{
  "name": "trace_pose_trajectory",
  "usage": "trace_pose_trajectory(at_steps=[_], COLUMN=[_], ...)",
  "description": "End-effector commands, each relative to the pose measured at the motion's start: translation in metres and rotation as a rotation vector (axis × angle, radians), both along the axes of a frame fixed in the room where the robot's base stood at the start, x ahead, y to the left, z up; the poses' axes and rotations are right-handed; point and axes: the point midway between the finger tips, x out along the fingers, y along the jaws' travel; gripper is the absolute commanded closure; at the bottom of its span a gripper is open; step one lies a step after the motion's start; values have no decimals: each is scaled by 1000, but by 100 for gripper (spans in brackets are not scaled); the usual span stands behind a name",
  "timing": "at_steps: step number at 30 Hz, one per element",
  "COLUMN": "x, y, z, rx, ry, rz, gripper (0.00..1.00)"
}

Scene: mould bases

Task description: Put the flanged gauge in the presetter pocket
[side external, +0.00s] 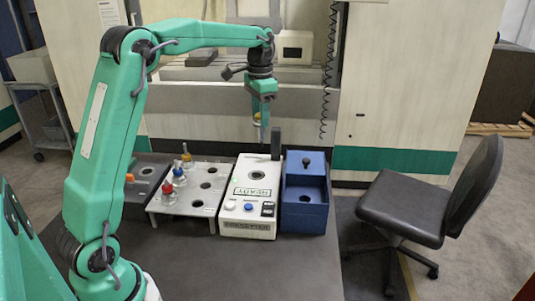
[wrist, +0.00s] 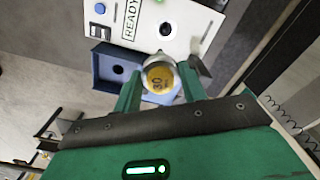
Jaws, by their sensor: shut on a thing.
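My gripper (side external: 260,113) is shut on the flanged gauge, which has a yellow cap marked 30 and a silver rim (wrist: 160,78) in the wrist view. The gauge (side external: 258,119) hangs in the air above the back of the white presetter (side external: 236,214), apart from it. The presetter carries a READY label, and its dark round pocket (wrist: 166,30) is open and empty in the wrist view. In that view the pocket lies just beyond the gauge. The jaws (wrist: 160,90) hold the gauge from both sides.
A blue box (side external: 305,213) with a round hole stands right of the presetter. A dark post (side external: 276,143) rises at the presetter's back. A white rack (side external: 207,199) with red, blue and yellow-topped pieces stands left, beside a dark block (side external: 136,194). The table front (side external: 240,270) is clear.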

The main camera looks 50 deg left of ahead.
Motion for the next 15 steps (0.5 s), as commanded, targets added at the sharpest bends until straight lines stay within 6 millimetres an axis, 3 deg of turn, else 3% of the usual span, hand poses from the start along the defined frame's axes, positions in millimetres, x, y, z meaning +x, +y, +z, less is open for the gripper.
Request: trace_pose_trajectory(at_steps=[3,10,15], x=[-8,-7,-7], y=[22,18,18], z=[1,-36,-49], rx=[0,0,0], ry=[-2,2,-1], rz=[50,42,42], gripper=[94,94,94])
